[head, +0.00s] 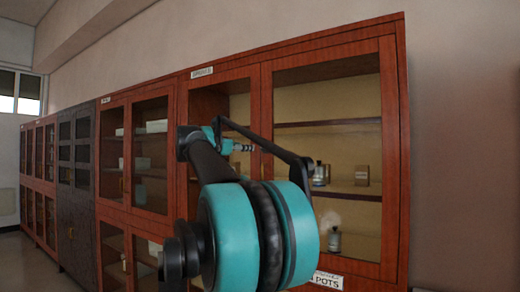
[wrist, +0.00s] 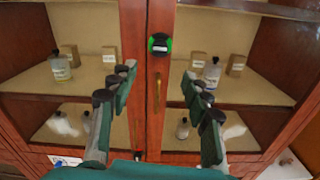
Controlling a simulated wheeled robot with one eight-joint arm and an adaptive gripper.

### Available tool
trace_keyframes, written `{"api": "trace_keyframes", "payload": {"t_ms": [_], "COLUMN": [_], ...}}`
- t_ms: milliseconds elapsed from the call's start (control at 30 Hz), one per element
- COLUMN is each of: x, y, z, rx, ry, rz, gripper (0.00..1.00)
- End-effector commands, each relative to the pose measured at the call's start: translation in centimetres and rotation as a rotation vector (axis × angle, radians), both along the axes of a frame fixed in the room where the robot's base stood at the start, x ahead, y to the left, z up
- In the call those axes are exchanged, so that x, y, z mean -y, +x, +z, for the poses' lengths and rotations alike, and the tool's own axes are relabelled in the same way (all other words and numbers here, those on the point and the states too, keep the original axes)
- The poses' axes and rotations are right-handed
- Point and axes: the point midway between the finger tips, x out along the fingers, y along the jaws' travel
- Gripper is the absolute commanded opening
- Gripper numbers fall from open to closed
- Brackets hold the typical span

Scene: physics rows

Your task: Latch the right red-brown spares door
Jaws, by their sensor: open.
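The right red-brown spares door (head: 392,150) is a glazed wooden door at the right of a tall cabinet. It looks closed in its frame. In the wrist view its stile (wrist: 166,20) carries a round black and green latch (wrist: 159,44) with a pale label. A slim vertical handle (wrist: 157,90) sits just below the latch. My gripper (wrist: 158,85) is open and empty, its fingers spread on either side of the handle. They appear apart from the door. In the head view my arm hides the latch and handle; I cannot tell whether the latch is engaged.
The left door (wrist: 132,25) of the same cabinet stands beside it. Bottles and small boxes sit on shelves (wrist: 240,88) behind the glass. A label (head: 202,72) is on the cabinet top. More red-brown cabinets and a dark cabinet (head: 75,190) run left along the wall.

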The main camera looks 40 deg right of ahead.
Motion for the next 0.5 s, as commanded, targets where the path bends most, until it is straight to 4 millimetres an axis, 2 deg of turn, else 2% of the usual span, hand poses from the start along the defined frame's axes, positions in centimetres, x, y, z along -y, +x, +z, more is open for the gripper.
{"api": "trace_keyframes", "payload": {"t_ms": [100, 500], "x": [2.4, 9.2], "y": [0.9, 3.7], "z": [0.0, -0.1], "rx": [0.001, 0.001], "ry": [0.001, 0.002], "rz": [-0.004, -0.002], "gripper": [0.49, 0.49]}}
